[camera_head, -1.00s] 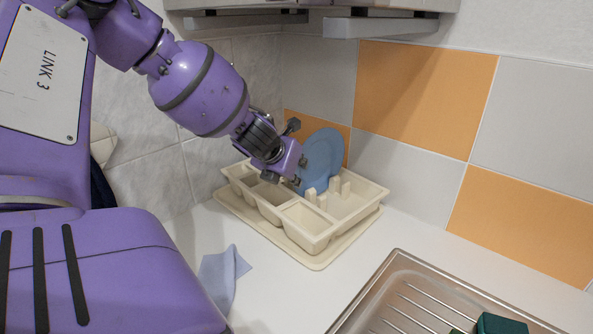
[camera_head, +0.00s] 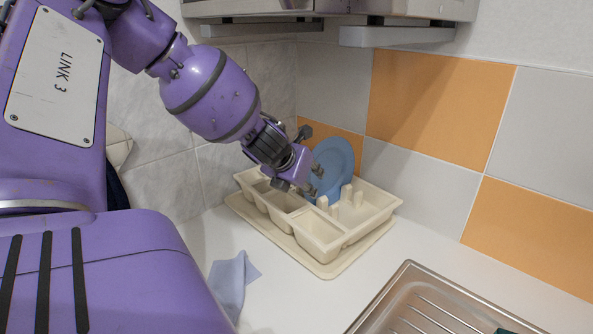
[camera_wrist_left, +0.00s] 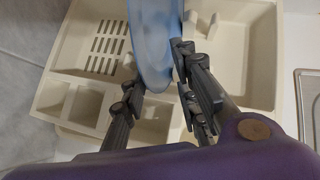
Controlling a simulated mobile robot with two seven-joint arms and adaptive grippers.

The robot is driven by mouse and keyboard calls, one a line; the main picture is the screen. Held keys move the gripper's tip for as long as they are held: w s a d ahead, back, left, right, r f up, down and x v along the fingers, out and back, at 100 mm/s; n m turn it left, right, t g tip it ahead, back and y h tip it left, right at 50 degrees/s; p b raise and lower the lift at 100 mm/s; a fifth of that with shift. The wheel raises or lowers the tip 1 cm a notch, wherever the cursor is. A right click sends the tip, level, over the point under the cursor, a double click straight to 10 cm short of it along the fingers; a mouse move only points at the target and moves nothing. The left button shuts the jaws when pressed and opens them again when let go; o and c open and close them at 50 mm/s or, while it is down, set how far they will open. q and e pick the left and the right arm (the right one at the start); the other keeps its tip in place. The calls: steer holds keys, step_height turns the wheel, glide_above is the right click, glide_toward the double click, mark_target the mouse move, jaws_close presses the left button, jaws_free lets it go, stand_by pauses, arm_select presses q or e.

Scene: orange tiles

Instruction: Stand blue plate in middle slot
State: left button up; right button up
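The blue plate (camera_head: 334,162) stands on edge in the cream dish rack (camera_head: 322,236), close to its pegs (camera_head: 347,196). I cannot tell which slot its lower edge is in. My left gripper (camera_head: 314,181) is at the plate's near left side, with its fingertips apart. In the left wrist view the plate (camera_wrist_left: 155,40) is seen nearly edge-on between the spread fingers (camera_wrist_left: 160,75). The right finger looks close to it; contact is unclear. The rack (camera_wrist_left: 88,22) lies below. My right gripper is not in view.
A grey-blue cloth (camera_head: 232,284) lies on the white counter left of the rack. A steel sink (camera_head: 420,305) is at the lower right. Tiled walls rise behind the rack, and a cabinet (camera_head: 330,10) hangs above. Clear counter lies between rack and sink.

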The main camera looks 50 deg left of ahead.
arm_select(q)
steer(key=v, duration=1)
steer(key=shift+s+r, duration=0.2)
steer(key=shift+s, duration=0.05)
steer(key=shift+d, duration=0.1)
